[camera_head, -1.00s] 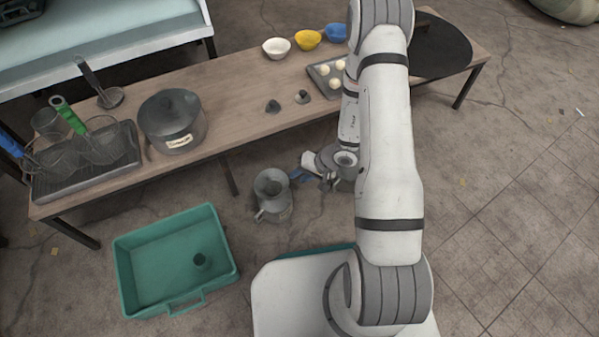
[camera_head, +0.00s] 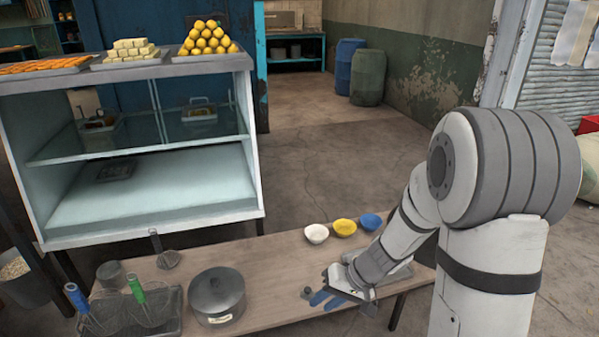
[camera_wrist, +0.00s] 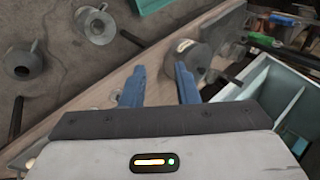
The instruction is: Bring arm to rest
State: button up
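My arm comes in from the right in the head view, bent over the right part of the wooden table (camera_head: 285,255). My gripper (camera_head: 328,300) is near the table's front side, close to a small dark knob-like piece. In the wrist view my gripper (camera_wrist: 159,85) shows two blue fingers set well apart, with nothing between them. The table edge and the floor show beyond the fingers. A grey lidded pot (camera_head: 217,295) stands on the table left of my gripper; it also shows in the wrist view (camera_wrist: 195,55), past the right finger.
White (camera_head: 316,233), yellow (camera_head: 344,227) and blue (camera_head: 371,222) bowls stand at the table's back. A glass display case (camera_head: 150,190) stands behind. Two metal jugs (camera_wrist: 97,25) (camera_wrist: 24,63) are on the floor.

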jog(key=s+d+r+h+p, duration=0.2)
jog(key=r+p, duration=0.4)
jog(key=r, duration=0.5)
jog(key=s+d+r+t+h+p, duration=0.1)
jog(key=s+d+r+p, duration=0.3)
jog(key=r, duration=0.8)
jog(key=s+d+r+t+h+p, duration=0.1)
jog(key=s+d+r+h+p, duration=0.2)
jog(key=s+r+p, duration=0.4)
notch_tip(320, 180, up, 5)
jog(key=shift+r+h+p, duration=0.1)
jog(key=shift+h+p, duration=0.3)
jog(key=shift+h, duration=0.1)
